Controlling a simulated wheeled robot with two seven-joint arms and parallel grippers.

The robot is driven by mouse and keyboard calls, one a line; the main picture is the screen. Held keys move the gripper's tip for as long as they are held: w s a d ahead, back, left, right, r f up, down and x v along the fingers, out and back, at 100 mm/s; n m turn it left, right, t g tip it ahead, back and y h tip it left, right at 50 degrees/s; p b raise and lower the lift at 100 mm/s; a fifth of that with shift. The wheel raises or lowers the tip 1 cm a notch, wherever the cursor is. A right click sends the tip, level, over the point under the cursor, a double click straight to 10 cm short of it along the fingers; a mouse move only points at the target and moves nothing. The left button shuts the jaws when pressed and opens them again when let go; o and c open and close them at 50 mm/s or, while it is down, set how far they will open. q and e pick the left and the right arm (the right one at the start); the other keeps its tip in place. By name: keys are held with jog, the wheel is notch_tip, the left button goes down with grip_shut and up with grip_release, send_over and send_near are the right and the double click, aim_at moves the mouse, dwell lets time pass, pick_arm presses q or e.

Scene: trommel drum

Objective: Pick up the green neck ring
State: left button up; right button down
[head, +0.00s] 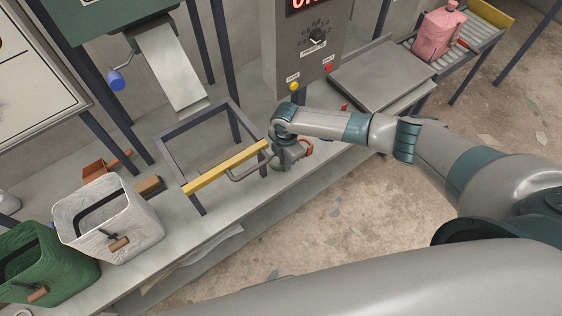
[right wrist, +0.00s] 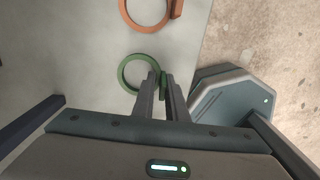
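The green neck ring (right wrist: 126,82) shows in the right wrist view on the grey ledge, with its small tab between my fingertips. In the head view only a bit of green shows below my right gripper (head: 286,158), which hides most of the ring. My right gripper (right wrist: 162,78) is narrow, with its fingers close on both sides of the tab and seemingly touching it. The ring's loop sticks out to the left of the fingers. My left gripper is not in view.
An orange ring (right wrist: 127,22) lies just beyond the green one; it also shows in the head view (head: 307,149). A frame with a yellow bar (head: 226,168) stands left of my gripper. White (head: 135,240) and green (head: 60,275) bins are farther left.

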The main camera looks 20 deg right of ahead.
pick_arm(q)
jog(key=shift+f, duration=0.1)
pick_arm(e)
jog(key=shift+r, duration=0.1)
